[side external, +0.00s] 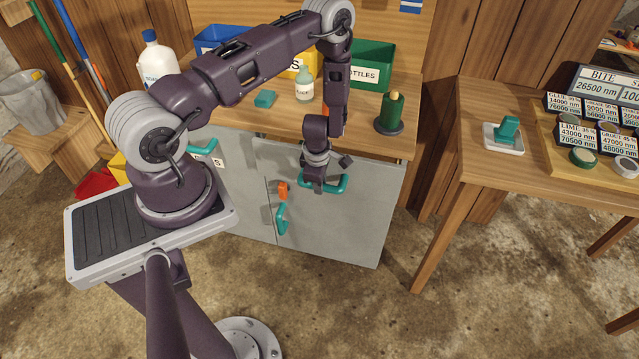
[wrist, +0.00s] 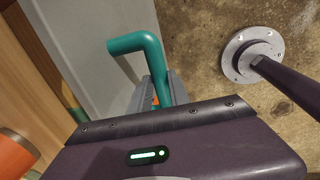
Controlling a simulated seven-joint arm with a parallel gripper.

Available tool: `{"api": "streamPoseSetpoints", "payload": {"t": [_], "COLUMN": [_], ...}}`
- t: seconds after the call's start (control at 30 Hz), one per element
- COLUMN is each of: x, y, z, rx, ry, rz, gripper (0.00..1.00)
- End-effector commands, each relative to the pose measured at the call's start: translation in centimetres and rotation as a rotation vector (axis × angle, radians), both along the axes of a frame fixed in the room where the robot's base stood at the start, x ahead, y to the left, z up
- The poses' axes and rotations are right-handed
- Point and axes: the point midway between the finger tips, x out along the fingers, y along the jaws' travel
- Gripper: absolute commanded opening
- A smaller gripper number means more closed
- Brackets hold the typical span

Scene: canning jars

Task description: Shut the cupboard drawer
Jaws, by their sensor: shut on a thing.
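The grey cupboard (side external: 340,235) stands under the wooden worktop, and its front shows in the side view. My gripper (side external: 318,186) is down at the upper right of this front, shut on a teal bar handle (side external: 340,184). The handle also shows in the wrist view (wrist: 135,44), running in between my grey fingers (wrist: 168,90). A grey panel (wrist: 85,40) lies behind it there. My arm and gripper hide part of the handle and front. I cannot tell how far the drawer stands out.
Another teal handle (side external: 203,147) is at the cupboard's upper left. A lower teal handle (side external: 282,217) sits below an orange latch (side external: 282,190). Floor in front is clear.

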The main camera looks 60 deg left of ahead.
Motion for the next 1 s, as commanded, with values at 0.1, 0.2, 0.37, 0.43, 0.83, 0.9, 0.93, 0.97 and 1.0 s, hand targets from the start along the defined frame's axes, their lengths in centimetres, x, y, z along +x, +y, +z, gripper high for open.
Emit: {"api": "streamPoseSetpoints", "payload": {"t": [0.1, 0.2, 0.37, 0.43, 0.83, 0.9, 0.93, 0.97, 1.0], "x": [0.0, -0.1, -0.1, -0.1, -0.9, -1.0, -1.0, -1.0, -1.0], "y": [-0.1, -0.1, -0.1, -0.1, -0.9, -1.0, -1.0, -1.0, -1.0], "z": [-0.1, -0.1, -0.1, 0.0, 6.5, 6.8, 6.9, 6.9, 6.9], "rx": [-0.002, -0.001, -0.001, -0.001, 0.000, -0.001, -0.001, -0.001, -0.001], "ry": [0.001, 0.002, 0.002, 0.001, 0.000, 0.001, 0.002, 0.002, 0.002], "rz": [-0.001, -0.001, -0.001, 0.000, -0.002, -0.001, -0.001, -0.001, -0.001], "gripper": [0.34, 0.44, 0.44, 0.44, 0.44, 0.44, 0.44, 0.44, 0.44]}}
